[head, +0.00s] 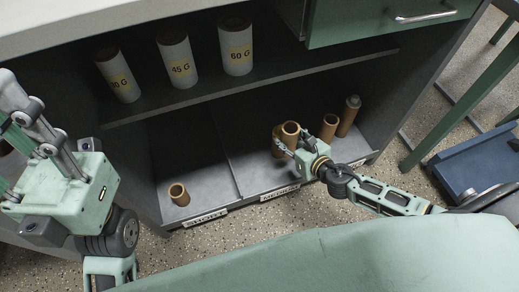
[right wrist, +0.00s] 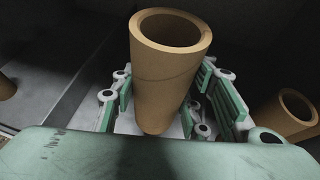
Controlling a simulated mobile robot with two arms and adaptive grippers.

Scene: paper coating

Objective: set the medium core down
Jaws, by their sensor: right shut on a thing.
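The medium core, a brown cardboard tube (head: 290,129), is upright in the lower shelf's middle compartment, above the partly hidden MEDIUM label (head: 280,193). My right gripper (head: 285,147) is shut on it; in the right wrist view the tube (right wrist: 170,65) stands between the green finger pads, its open top toward the camera. Its lower end is hidden in the head view, so I cannot tell whether it touches the shelf. My left gripper (head: 22,125) is at the far left, away from the shelf; its fingertips are unclear.
A short core (head: 179,195) stands in the left compartment, marked SHORT (head: 205,218). Labelled white rolls (head: 177,58) stand on the upper shelf (head: 205,92).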

